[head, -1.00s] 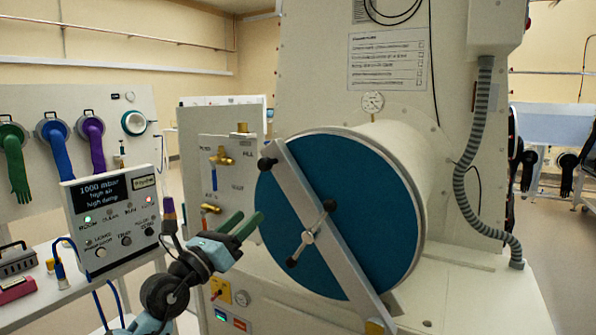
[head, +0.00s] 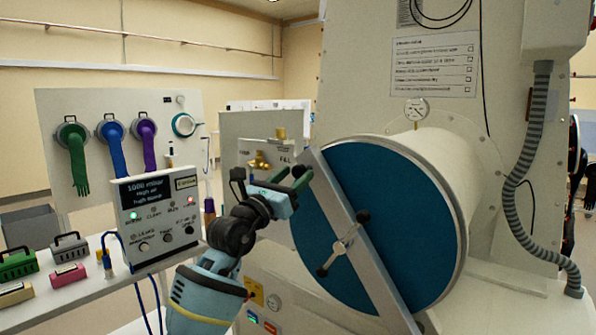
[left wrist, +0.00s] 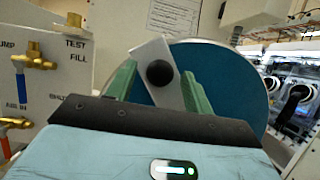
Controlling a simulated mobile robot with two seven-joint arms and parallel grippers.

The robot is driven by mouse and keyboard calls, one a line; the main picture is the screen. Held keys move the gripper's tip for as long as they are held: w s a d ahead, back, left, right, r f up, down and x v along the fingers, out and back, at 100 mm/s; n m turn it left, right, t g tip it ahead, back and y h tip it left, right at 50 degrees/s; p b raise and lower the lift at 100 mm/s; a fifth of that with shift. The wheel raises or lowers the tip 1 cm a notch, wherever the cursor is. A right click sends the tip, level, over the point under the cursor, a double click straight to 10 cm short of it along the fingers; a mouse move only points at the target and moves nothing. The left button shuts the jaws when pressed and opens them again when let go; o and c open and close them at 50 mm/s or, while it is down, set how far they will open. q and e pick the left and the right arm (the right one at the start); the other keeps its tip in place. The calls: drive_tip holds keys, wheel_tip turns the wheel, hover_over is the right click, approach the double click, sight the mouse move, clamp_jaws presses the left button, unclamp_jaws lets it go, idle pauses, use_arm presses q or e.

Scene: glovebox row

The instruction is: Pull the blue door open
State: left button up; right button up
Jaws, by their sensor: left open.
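The blue door (head: 370,210) is a round disc on the end of a white cylinder, and it looks closed. A grey bar (head: 350,225) crosses it diagonally, with a small handle (head: 342,244) with black knobs at its middle. My left gripper (head: 301,178) is open at the bar's upper left end. In the left wrist view, a black knob (left wrist: 159,72) on the bar end shows between the two green fingers (left wrist: 158,88), with gaps on both sides. The blue door (left wrist: 225,75) is behind them. My right gripper is not in view.
A control box with a screen (head: 157,215) stands left of my left arm. A panel with brass valves (head: 262,160) is close behind the gripper. A ribbed hose (head: 515,180) hangs right of the cylinder. Small cases (head: 68,248) lie on the left bench.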

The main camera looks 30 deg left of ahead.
use_arm(q)
drive_tip(key=shift+x, duration=1.25)
clamp_jaws()
